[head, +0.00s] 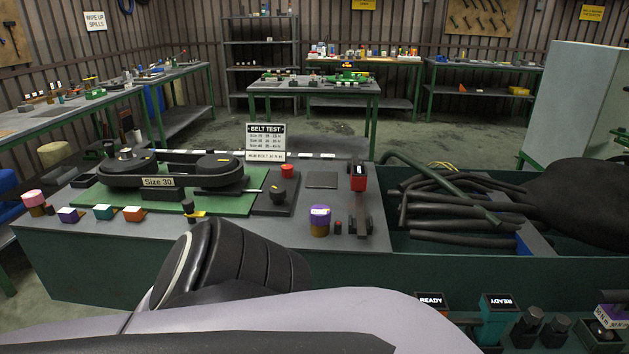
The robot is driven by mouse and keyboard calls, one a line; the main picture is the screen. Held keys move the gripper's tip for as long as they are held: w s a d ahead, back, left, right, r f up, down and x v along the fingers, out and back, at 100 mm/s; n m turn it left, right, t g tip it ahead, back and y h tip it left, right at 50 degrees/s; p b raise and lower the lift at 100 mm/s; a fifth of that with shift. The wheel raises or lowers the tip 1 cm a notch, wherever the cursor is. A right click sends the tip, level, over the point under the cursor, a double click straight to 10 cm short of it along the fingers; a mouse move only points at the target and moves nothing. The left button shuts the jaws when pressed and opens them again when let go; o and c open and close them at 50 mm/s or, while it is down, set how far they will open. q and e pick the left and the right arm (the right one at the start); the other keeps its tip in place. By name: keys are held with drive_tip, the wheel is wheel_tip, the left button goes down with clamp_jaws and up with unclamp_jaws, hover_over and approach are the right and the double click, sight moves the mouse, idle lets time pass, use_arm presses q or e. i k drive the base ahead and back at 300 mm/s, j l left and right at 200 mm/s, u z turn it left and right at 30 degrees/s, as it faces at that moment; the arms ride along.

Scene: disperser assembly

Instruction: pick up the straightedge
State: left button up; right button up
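I cannot make out for certain which thing is the straightedge. A long thin bar with black and white segments (312,155) lies along the back edge of the near bench, behind the belt test rig; it may be the straightedge, but I cannot tell. A short dark rod (222,191) lies at the front of the rig. Neither gripper shows. A large part of my own arm, pale with a black ribbed joint, fills the bottom of the head view and hides the bench front.
The belt rig (165,172) on a green plate (228,204) takes up the bench's left half. Colored blocks and a purple-capped jar (320,221) stand along the front. A green bin (430,243) with several hoses is at right, with a big black shape (585,200) over it.

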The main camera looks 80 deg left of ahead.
sight(359, 176)
drive_tip(key=u, duration=1.3)
